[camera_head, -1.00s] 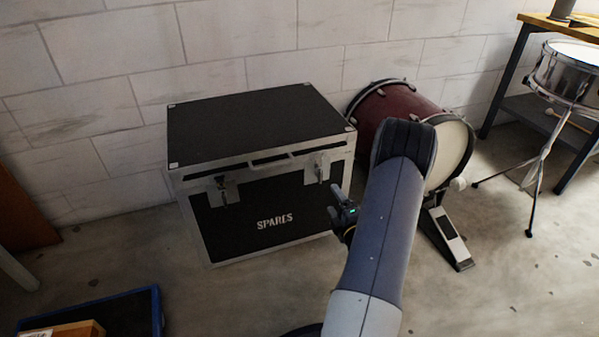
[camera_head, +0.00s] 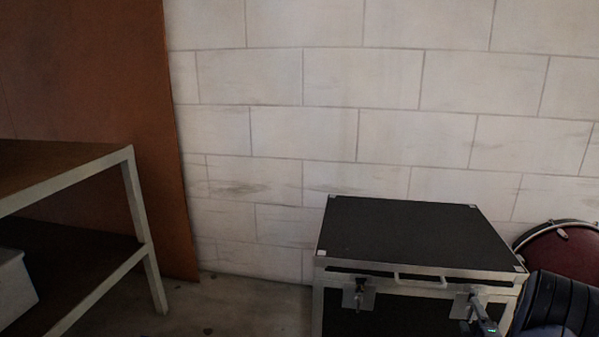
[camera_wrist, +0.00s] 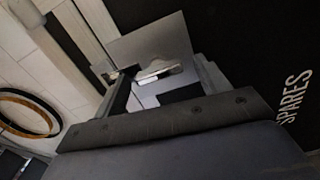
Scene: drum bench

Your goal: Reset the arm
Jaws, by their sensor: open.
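My gripper (camera_wrist: 166,88) is open in the wrist view, its two fingers apart in front of a metal latch (camera_wrist: 158,52) on the black case. I cannot tell whether the fingers touch the latch. Part of my gripper (camera_head: 486,322) also shows low in the head view, by the case's right latch; its fingertips are not clear there. The black case (camera_head: 420,232) with silver edges stands against the wall, its lid closed. The white word SPARES shows on its front in the wrist view.
A red drum (camera_head: 570,250) stands right of the case, partly behind my arm. A metal-framed shelf (camera_head: 140,215) with a grey box (camera_head: 14,290) stands at the left, before a brown panel (camera_head: 160,130). Bare floor (camera_head: 240,310) lies between shelf and case.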

